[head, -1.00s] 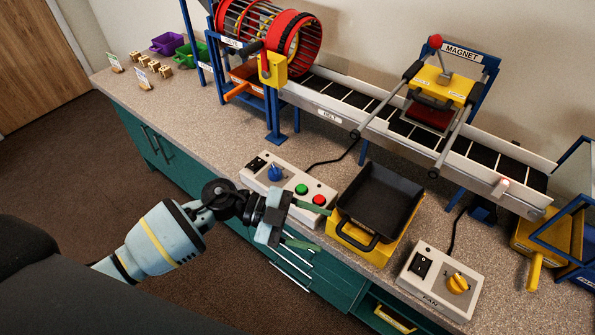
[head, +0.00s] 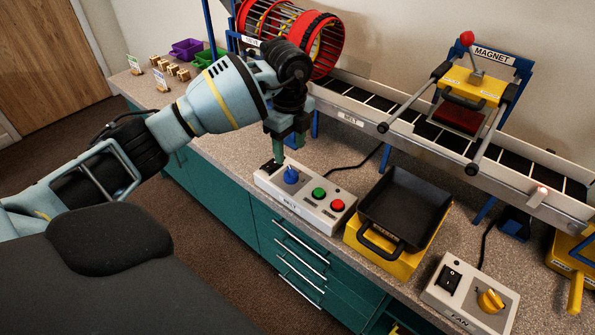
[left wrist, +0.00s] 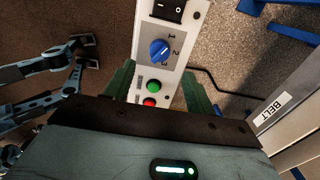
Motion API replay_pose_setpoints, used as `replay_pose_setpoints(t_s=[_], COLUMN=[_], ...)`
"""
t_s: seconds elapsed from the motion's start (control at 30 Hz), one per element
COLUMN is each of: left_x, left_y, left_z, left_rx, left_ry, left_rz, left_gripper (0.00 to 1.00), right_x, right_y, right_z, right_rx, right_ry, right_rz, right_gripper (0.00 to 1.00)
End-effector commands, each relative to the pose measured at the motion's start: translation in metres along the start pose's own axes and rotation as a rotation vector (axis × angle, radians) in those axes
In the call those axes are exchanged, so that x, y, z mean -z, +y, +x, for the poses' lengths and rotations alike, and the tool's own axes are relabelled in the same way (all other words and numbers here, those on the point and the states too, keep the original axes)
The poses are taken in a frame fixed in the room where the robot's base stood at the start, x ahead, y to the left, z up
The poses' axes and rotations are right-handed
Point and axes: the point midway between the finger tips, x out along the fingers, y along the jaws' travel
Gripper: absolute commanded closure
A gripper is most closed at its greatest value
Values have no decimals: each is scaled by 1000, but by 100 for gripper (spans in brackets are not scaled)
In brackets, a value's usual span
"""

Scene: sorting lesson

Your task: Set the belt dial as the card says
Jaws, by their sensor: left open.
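The belt control box (head: 305,198) is white, with a black rocker switch, a blue dial (head: 291,175), a green button (head: 319,194) and a red button (head: 337,206). My left gripper (head: 286,150) is open and empty, just above the dial end of the box. In the left wrist view the blue dial (left wrist: 159,50) shows beyond the green fingers, with printed numbers beside it. I cannot tell surely which number its white mark meets.
A black pan (head: 405,212) on a yellow stand is right of the box. The fan box (head: 470,290) is further right. The conveyor belt (head: 400,130) and magnet frame (head: 470,85) run behind. Wooden blocks (head: 178,72) and purple and green bins are far left.

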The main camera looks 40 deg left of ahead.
Motion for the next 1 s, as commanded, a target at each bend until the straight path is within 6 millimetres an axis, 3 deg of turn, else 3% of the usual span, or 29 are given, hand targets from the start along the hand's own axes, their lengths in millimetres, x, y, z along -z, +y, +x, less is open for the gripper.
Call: replay_pose_setpoints(t_s=[0.17,0.6,1.0], left_x=[1,2,2], left_y=[1,0,0], left_z=[10,70,79], left_rx=[-4,-1,0], left_ry=[3,5,5], left_rz=[2,5,5], left_gripper=[45,45,45], right_x=[1,-6,-7], right_y=[0,0,1], right_z=[0,4,4], right_rx=[0,0,0], right_ry=[1,-10,-11], right_rz=[0,1,1], right_gripper=[64,64,64])
